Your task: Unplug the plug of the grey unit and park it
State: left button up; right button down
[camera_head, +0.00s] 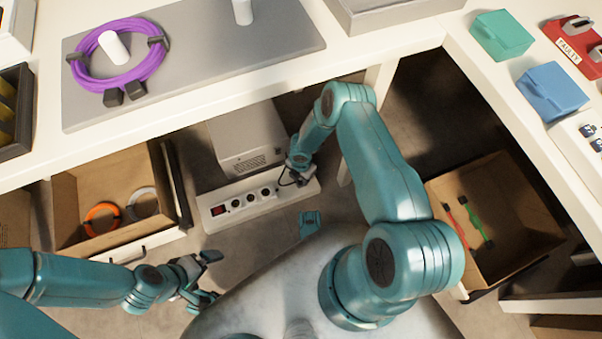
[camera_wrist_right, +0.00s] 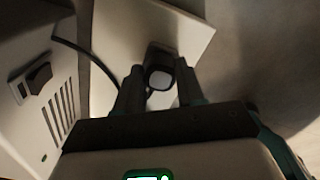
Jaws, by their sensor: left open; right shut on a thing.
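The grey unit (camera_head: 245,138) stands on the floor under the bench; its vented side and a rocker switch show in the right wrist view (camera_wrist_right: 38,85). In front of it lies a white power strip (camera_head: 262,207) with a red switch and several sockets. My right gripper (camera_head: 296,178) is at the strip's right end, shut on a black plug (camera_wrist_right: 158,68). A dark cable (camera_wrist_right: 85,57) runs past the unit towards the plug. I cannot tell whether the plug is seated in a socket. My left gripper (camera_head: 205,278) is open and empty, low at left, apart from the strip.
A cardboard box (camera_head: 75,190) with orange and white rings stands left; another (camera_head: 470,190) with red and green items stands right. On the bench above are a purple cable coil (camera_head: 80,55) on a grey mat (camera_head: 210,65), and teal and blue boxes. Bench edges overhang the strip.

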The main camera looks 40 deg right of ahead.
jog(key=c, duration=0.6)
grip_release()
jog(key=shift+r, duration=0.2)
notch_tip(320, 180, up, 6)
jog(key=p, duration=0.3)
jog(key=shift+r, duration=0.6)
pick_arm(q)
notch_tip(320, 180, up, 4)
jog(key=shift+s+d+f, duration=0.1)
jog(key=shift+f, duration=0.15)
